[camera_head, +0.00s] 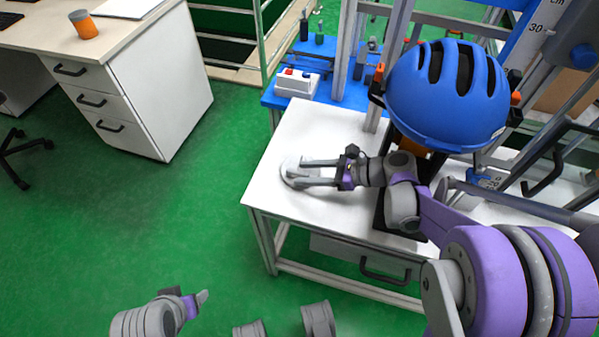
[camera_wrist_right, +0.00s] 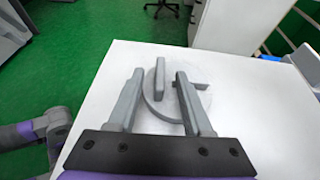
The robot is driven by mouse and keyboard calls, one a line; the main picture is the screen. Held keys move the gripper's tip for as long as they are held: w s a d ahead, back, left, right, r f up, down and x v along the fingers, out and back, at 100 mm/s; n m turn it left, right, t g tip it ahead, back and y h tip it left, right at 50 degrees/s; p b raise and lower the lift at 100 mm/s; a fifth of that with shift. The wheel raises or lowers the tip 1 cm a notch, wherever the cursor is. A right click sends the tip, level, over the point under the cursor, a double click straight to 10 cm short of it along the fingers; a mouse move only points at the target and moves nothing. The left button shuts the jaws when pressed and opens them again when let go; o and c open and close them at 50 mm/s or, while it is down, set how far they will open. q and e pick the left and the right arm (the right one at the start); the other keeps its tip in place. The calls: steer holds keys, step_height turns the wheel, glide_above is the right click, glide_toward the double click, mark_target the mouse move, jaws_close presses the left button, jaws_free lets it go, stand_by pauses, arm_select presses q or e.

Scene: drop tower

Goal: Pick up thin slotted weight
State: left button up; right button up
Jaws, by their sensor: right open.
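The thin slotted weight (camera_head: 288,166) is a pale grey disc lying flat on the white table near its left edge. In the right wrist view the weight (camera_wrist_right: 156,115) shows a slot on its right side and a raised grey bar near its middle. My right gripper (camera_head: 305,172) is open over the disc, its fingers pointing left. In the right wrist view the right gripper (camera_wrist_right: 158,77) has a finger on each side of the raised bar, with gaps. Contact is unclear. The fingers hide part of the disc. My left gripper (camera_head: 202,297) is low over the floor, its opening unclear.
The white table (camera_head: 285,140) is mostly bare around the disc. A blue helmet (camera_head: 447,95) hangs above its right part, among metal posts. A white control box (camera_head: 297,83) with buttons stands behind on a blue surface. A drawer desk (camera_head: 150,95) stands left across open green floor.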

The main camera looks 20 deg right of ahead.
steer(key=shift+w+a+f, duration=0.25)
steer(key=shift+w+a, duration=0.1)
steer(key=shift+a, duration=0.15)
jaws_close()
steer(key=shift+r, duration=0.1)
stand_by(1.0)
